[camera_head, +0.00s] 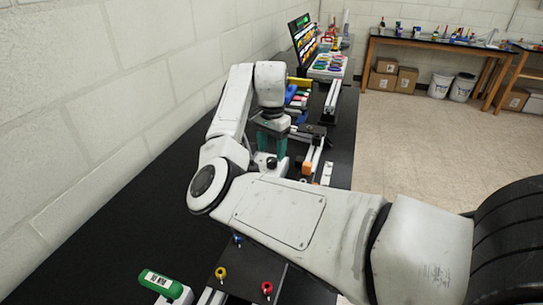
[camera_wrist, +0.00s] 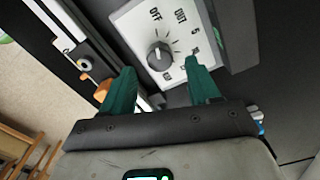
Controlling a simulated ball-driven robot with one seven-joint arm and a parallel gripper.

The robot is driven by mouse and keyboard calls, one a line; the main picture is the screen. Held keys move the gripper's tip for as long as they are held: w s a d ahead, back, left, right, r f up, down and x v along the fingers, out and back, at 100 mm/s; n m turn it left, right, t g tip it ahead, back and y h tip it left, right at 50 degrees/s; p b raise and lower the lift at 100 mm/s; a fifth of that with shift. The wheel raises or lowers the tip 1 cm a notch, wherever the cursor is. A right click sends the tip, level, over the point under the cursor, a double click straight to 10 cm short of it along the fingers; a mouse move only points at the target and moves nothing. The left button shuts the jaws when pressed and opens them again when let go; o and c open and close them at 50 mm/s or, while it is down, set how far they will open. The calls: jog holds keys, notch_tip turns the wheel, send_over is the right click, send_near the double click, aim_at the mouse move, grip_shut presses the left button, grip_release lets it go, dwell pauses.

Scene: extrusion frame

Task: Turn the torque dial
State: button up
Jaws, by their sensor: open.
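The torque dial (camera_wrist: 160,57) is a round dark grey knob on a white panel (camera_wrist: 133,27) with printed marks, including OFF and OUT. A pale line on the knob points roughly toward OFF. My gripper (camera_wrist: 159,70) is open, with one teal finger to each side of the knob's lower part in the wrist view; I cannot tell whether either touches it. In the head view my gripper (camera_head: 271,150) points down over a small white box (camera_head: 261,158), and the dark knob (camera_head: 271,163) shows between or just below the fingertips.
An aluminium rail with an orange block (camera_head: 327,173) lies right of the box. Coloured bins (camera_head: 298,97) and a monitor (camera_head: 303,42) stand farther along the black bench. A green-handled tool (camera_head: 158,282) lies in front. A brick wall (camera_head: 100,80) runs close on the left.

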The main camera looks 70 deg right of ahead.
aim_at(272, 160)
notch_tip(272, 160, up, 8)
jog(key=shift+f, duration=0.25)
dwell(0.6)
